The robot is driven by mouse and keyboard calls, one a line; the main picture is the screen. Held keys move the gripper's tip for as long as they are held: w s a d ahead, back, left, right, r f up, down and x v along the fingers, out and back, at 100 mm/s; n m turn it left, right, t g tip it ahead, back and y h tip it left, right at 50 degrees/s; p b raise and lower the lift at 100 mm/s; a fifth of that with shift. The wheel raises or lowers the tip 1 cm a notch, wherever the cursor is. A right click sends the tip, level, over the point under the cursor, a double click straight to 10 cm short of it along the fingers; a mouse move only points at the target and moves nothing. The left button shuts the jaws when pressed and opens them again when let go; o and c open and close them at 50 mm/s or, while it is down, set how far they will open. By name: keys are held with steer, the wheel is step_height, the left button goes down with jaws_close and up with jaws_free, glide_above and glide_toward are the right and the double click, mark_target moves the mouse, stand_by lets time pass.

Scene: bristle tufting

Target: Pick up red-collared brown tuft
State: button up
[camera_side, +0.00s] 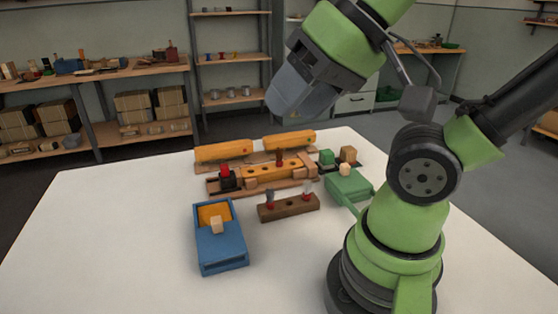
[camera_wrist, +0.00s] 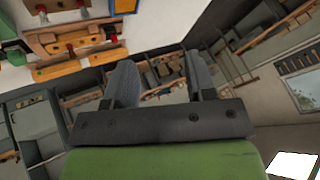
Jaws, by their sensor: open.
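A dark brown block (camera_side: 288,208) stands near the middle of the white table. Two small tufts stand upright in it, a left tuft (camera_side: 270,199) and a right tuft (camera_side: 306,192), both with red low down; their bristle colours are too small to tell surely. The brown block also shows at the top left of the wrist view (camera_wrist: 62,6). My gripper (camera_side: 287,100) is high above the back of the table, tilted, well apart from the tufts. In the wrist view its two fingers (camera_wrist: 161,85) are spread with nothing between them.
A blue box (camera_side: 221,252) with an orange inside is at the front left. Behind the brown block is a wooden fixture (camera_side: 262,172) with a black-and-red piece (camera_side: 226,176). A green box (camera_side: 348,186) is to the right. Yellow bars (camera_side: 224,151) line the back. The left table is clear.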

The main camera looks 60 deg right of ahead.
steer(key=w+d+r+m+g+h, duration=0.1)
steer(key=w+d+m+g, duration=0.1)
steer(key=w+d+m, duration=0.4)
steer(key=m+g+h, duration=0.1)
steer(key=m+g, duration=0.4)
steer(key=m, duration=1.6)
glide_above(279, 150)
steer(key=f, duration=1.8)
steer(key=shift+w, duration=0.2)
step_height(279, 150, down, 4)
steer(key=shift+d+f, duration=0.1)
steer(key=shift+f, duration=0.1)
steer(key=shift+s+f, duration=0.15)
steer(key=shift+f, duration=2.6)
jaws_close()
